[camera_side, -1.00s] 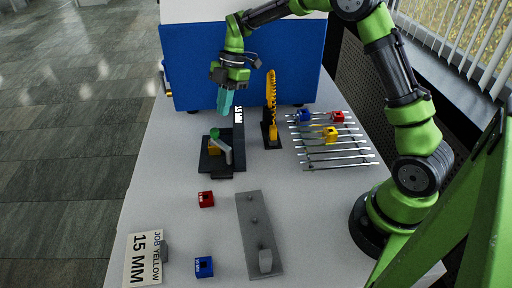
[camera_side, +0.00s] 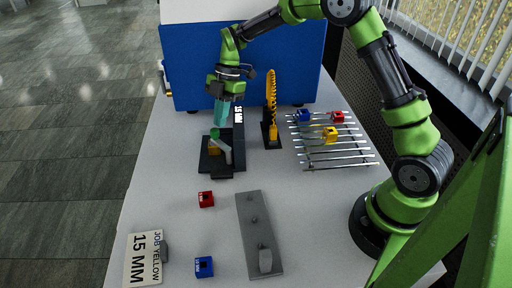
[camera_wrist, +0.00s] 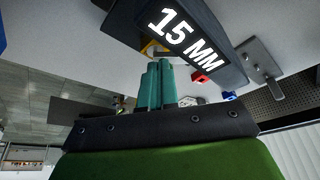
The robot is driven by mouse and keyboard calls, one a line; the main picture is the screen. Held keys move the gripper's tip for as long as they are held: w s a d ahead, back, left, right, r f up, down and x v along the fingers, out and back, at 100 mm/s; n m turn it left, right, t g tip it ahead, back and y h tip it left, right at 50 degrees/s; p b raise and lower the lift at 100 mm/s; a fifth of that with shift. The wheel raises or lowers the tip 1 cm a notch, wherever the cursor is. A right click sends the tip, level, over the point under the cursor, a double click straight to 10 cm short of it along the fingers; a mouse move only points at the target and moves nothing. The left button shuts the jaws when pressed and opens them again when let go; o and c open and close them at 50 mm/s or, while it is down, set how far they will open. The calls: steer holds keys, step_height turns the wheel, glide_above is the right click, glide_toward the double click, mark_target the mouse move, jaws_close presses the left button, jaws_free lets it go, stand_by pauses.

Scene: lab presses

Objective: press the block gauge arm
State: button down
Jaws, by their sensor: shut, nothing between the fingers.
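A yellow toothed stand (camera_side: 270,105) stands close right of the gauge. A rod rack (camera_side: 335,157) with blue, red and yellow blocks is farther right. A red block (camera_side: 206,199), a blue block (camera_side: 204,267), a grey plate (camera_side: 252,220) and a job card (camera_side: 143,259) lie in front.

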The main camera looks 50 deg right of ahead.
steer(key=shift+w+a+n+g, duration=0.2)
steer(key=shift+a+n, duration=0.15)
steer(key=shift+n, duration=0.2)
steer(key=shift+w+a+n+g, duration=0.2)
steer(key=shift+a+n, duration=0.1)
steer(key=shift+n, duration=0.25)
steer(key=shift+w+a, duration=0.15)
steer(key=shift+a, duration=0.75)
steer(key=shift+a+n+g, duration=0.3)
steer(key=shift+a+n, duration=0.2)
steer(key=shift+n, duration=0.3)
steer(key=shift+a, duration=0.85)
stand_by(0.4)
steer(key=w+a+v, duration=0.1)
steer(key=v, duration=0.8)
steer(key=shift+r, duration=0.5)
steer(key=shift+w, duration=0.1)
